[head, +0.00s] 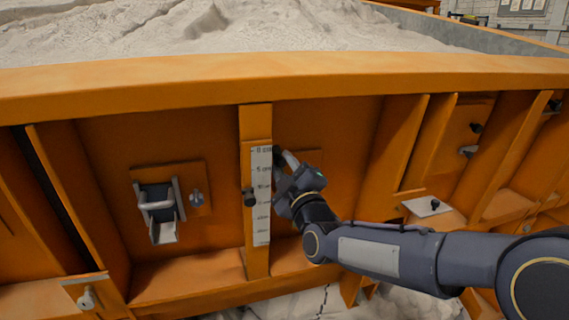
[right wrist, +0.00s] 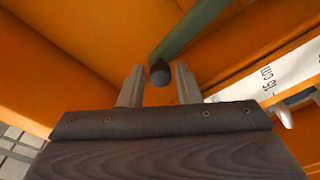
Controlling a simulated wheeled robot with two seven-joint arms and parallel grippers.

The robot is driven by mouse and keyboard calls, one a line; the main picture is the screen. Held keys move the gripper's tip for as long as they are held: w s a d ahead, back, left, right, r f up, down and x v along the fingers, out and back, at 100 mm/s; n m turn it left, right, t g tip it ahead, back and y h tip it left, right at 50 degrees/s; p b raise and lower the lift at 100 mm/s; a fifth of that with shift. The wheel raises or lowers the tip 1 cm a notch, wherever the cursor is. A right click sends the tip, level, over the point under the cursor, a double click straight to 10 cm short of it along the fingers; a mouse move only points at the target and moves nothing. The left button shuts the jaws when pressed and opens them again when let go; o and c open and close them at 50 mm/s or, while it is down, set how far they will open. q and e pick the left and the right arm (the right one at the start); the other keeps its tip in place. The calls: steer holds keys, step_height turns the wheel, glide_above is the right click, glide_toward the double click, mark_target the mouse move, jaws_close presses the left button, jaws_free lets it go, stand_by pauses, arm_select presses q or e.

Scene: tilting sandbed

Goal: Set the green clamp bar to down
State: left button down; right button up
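The green clamp bar (right wrist: 192,28) shows in the right wrist view as a dull green bar coming in from the top. It ends in a dark round knob (right wrist: 160,73). My right gripper (right wrist: 159,82) is open, with one finger on each side of the knob and a small gap showing on both sides. I cannot tell how deep the knob sits between the fingers. In the head view my right gripper (head: 284,158) is up at the orange side wall, just right of the scale, and I cannot make out the green bar there. My left gripper is not in view.
A metal latch (head: 158,208) is further left. Orange ribs (head: 398,145) stand right of my gripper. Pale sand (head: 250,28) fills the bed above.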

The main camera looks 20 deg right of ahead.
steer(key=shift+w, duration=0.1)
jaws_close()
stand_by(0.3)
steer(key=w+d+f+m+h+b, duration=0.2)
steer(key=d+f+m+b, duration=0.9)
steer(key=m+b, duration=1.1)
steer(key=shift+w+d+f+h+b, duration=0.3)
steer(key=shift+d+h+b, duration=0.65)
steer(key=shift+b, duration=1.7)
steer(key=shift+d+f, duration=0.1)
steer(key=shift+f, duration=0.05)
jaws_free()
